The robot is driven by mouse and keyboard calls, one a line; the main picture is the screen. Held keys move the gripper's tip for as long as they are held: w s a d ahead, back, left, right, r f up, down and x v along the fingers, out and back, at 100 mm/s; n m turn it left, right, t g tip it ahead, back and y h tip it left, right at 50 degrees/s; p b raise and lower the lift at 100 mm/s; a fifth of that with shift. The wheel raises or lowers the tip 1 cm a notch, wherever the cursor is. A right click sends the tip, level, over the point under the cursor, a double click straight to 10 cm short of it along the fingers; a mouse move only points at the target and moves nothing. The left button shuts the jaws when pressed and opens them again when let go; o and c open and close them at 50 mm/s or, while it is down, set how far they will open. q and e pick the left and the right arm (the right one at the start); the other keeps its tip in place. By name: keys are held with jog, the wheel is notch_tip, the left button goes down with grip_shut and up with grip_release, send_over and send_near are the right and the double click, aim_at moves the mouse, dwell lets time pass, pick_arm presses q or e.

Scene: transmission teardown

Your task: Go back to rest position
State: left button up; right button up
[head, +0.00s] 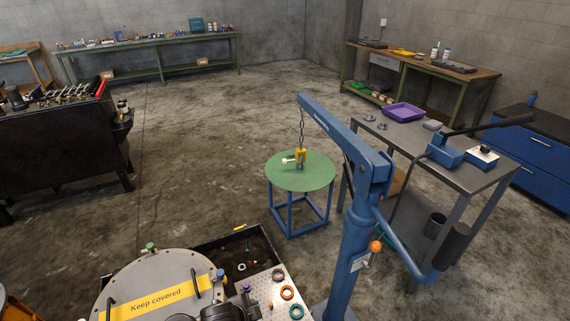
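Neither of my grippers shows clearly in the head view. A dark rounded part (217,312) is cut off by the bottom edge, and I cannot tell what it belongs to. Close in front is a round grey metal cover (130,280) with black handles and a yellow "Keep covered" band (158,299). A blue hoist crane (352,245) stands to its right. The crane's yellow hook block (300,157) hangs over a round green-topped stool (302,176) with a blue frame; I cannot tell whether it touches the top.
A dark tray (265,246) and a perforated plate (267,297) with rings lie beside the cover. A grey metal table (462,178) with a purple bin (404,112) stands right. A dark tool bench (60,150) stands left. Workbenches line the back. The middle floor is clear.

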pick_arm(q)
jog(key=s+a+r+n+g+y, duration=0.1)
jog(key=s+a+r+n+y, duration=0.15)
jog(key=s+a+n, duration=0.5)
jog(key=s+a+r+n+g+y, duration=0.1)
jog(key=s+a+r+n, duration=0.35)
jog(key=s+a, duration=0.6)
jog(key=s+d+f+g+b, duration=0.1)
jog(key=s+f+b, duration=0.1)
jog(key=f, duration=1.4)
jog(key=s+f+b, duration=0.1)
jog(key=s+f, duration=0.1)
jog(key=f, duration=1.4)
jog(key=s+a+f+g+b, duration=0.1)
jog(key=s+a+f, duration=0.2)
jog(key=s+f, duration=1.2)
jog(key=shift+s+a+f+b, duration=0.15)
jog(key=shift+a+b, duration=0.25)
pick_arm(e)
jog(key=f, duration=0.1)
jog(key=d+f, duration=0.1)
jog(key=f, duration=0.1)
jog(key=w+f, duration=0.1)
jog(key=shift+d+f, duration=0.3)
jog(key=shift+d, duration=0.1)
